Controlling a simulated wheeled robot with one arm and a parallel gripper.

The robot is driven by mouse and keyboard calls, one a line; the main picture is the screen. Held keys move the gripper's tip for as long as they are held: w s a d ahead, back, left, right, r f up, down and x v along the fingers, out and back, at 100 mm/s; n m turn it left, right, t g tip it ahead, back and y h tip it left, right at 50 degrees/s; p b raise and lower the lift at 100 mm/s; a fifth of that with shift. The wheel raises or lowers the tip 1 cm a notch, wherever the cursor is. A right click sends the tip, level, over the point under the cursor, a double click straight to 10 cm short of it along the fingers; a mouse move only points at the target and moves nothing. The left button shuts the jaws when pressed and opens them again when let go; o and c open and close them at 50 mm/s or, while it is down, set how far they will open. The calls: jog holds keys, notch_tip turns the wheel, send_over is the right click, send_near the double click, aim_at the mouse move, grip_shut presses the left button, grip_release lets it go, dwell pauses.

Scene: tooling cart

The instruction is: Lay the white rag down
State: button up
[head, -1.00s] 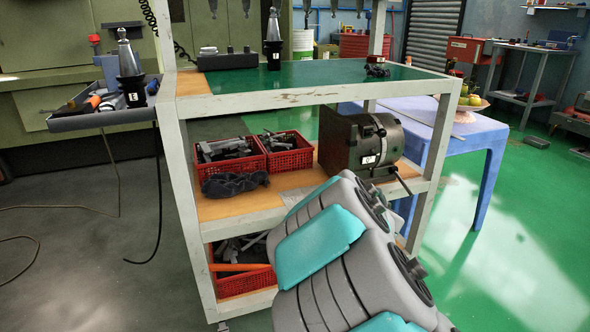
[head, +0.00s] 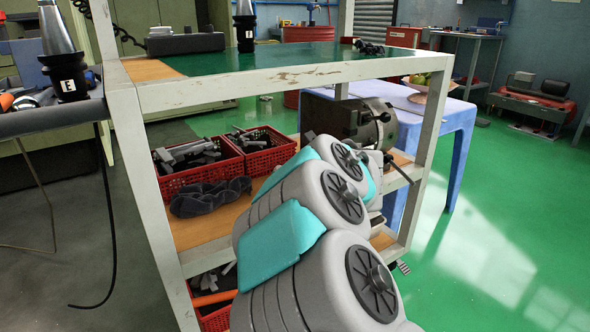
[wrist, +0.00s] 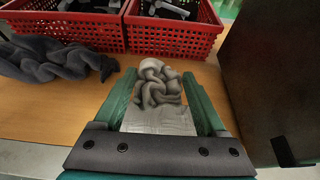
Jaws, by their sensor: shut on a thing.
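The white rag (wrist: 158,120) shows in the wrist view, with a flat part nearest my gripper and a twisted, bunched part at its far end. My gripper (wrist: 159,76) has its green fingers on both sides of the rag and is shut on it. The rag is over the wooden middle shelf (wrist: 80,108) of the cart; I cannot tell whether its far end touches the wood. In the head view my arm hides the gripper and the rag.
A dark rag (wrist: 48,60) lies to the left, also in the head view (head: 210,196). Two red crates (wrist: 65,28) (wrist: 175,35) with dark parts stand just behind. A dark machine unit (head: 350,120) stands on the right of the shelf. The cart's top shelf (head: 290,57) is overhead.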

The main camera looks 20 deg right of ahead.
jog(key=w+d, duration=0.1)
jog(key=w, duration=0.2)
jog(key=w+d, duration=0.2)
jog(key=w+d+f, duration=0.1)
jog(key=w, duration=0.2)
jog(key=shift+w+d, duration=0.2)
jog(key=shift+w, duration=0.15)
jog(key=shift+f, duration=1.7)
jog(key=shift+f+b, duration=0.15)
jog(key=shift+b, duration=0.2)
jog(key=o, duration=1.4)
jog(key=shift+o, duration=0.2)
jog(key=shift+r, duration=0.2)
jog(key=p+v, duration=0.1)
jog(key=v, duration=1.1)
jog(key=shift+s, duration=0.1)
